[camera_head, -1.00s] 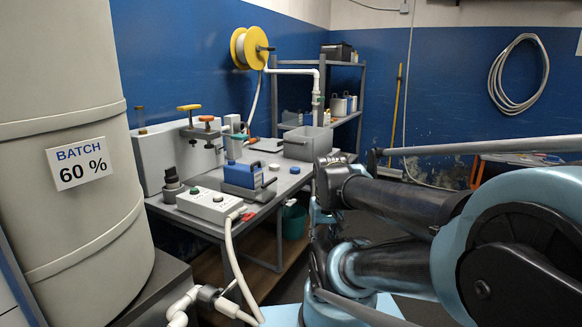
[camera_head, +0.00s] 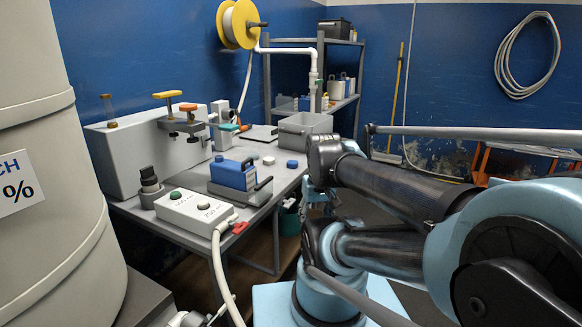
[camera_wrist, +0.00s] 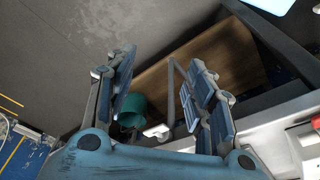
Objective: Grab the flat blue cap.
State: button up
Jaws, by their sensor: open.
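A small flat blue cap (camera_head: 292,163) lies on the grey workbench (camera_head: 260,176) near its right edge in the head view. A small white piece (camera_head: 268,160) lies just left of it. Another small blue piece shows farther left, partly behind the blue device. My gripper (camera_wrist: 160,70) is open and empty in the wrist view, its two padded fingers spread wide. It points down toward the floor and the space below the bench, and the cap is not visible there. In the head view my arm is folded to the right of the bench, and the gripper is not clear.
A blue device (camera_head: 234,173) and a white control box (camera_head: 196,212) with buttons stand on the bench. A grey bin (camera_head: 304,129) stands behind the cap. A teal bucket (camera_wrist: 132,108) sits below the bench. A large beige tank (camera_head: 45,190) fills the left.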

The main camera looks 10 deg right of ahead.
jog(key=shift+o, duration=0.2)
jog(key=w+r+n, duration=0.2)
jog(key=w+r, duration=0.5)
jog(key=shift+w+r+n+y, duration=0.2)
jog(key=shift+n+y, duration=0.1)
jog(key=shift+y, duration=0.1)
notch_tip(320, 180, up, 9)
jog(key=n+y, duration=0.3)
jog(key=n, duration=0.6)
send_over(291, 162)
jog(key=s+d, duration=0.3)
jog(key=d, duration=0.3)
jog(key=x, duration=1.6)
jog(key=shift+w+a+f, duration=0.1)
jog(key=shift+a+f, duration=0.05)
jog(key=shift+f, duration=0.1)
jog(key=shift+c, duration=0.2)
jog(key=c, duration=0.9)
